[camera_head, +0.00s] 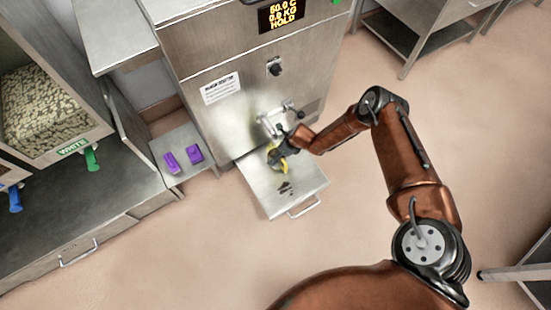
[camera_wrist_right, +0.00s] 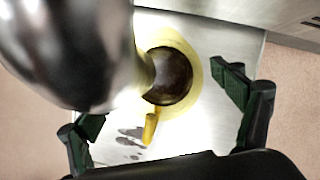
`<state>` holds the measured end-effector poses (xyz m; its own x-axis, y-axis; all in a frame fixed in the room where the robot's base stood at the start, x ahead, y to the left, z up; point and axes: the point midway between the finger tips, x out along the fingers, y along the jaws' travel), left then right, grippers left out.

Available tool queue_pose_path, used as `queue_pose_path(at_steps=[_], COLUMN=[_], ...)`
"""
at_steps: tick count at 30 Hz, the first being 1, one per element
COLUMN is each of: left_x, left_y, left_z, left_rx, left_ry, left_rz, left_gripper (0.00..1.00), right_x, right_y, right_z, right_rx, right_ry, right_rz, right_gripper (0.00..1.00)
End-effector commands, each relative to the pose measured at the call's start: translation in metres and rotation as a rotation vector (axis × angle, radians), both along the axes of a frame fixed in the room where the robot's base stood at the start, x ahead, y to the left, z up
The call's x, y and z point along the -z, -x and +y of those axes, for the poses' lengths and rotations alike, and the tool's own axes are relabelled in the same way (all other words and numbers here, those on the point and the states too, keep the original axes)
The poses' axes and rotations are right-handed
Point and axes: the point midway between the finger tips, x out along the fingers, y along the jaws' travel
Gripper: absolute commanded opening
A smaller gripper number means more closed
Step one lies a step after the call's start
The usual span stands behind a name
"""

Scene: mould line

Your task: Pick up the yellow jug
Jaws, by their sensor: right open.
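The yellow jug (camera_wrist_right: 193,100) stands on the metal drip tray in the right wrist view, holding dark brown contents. Its yellow handle (camera_wrist_right: 150,128) points toward my gripper. A shiny metal spout covers the jug's left side in that view. My right gripper (camera_wrist_right: 168,108) is open, with its dark fingers spread apart on either side of the jug's near part. In the head view the jug (camera_head: 283,167) is a small yellow patch, mostly hidden by my right gripper (camera_head: 279,158). My left gripper is not in view.
The drip tray (camera_head: 262,193) juts from the steel melting machine (camera_head: 228,130) and has dark splashes. A tap with a lever (camera_head: 276,121) is close above the jug. Two purple items (camera_head: 195,153) lie on a small side table (camera_head: 171,141). The floor in front is clear.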

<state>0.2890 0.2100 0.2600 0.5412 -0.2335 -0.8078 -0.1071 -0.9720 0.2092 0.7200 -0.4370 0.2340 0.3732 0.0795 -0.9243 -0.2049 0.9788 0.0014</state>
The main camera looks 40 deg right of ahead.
Motion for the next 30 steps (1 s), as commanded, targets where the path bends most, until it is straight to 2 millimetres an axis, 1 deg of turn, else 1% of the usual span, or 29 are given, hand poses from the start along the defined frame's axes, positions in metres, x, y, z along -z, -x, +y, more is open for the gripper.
queue_pose_path(at_steps=[8,30], left_x=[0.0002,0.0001], left_y=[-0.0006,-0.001], left_z=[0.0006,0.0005], left_rx=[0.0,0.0], left_ry=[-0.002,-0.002], left_rz=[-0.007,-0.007], left_gripper=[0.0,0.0], right_x=[-0.0007,0.0001], right_y=[-0.0014,-0.0007], right_z=[-0.0002,0.0001], right_rx=[0.0,0.0], right_ry=[0.0,0.0], right_rz=[-0.002,-0.001], right_gripper=[0.87,0.36])
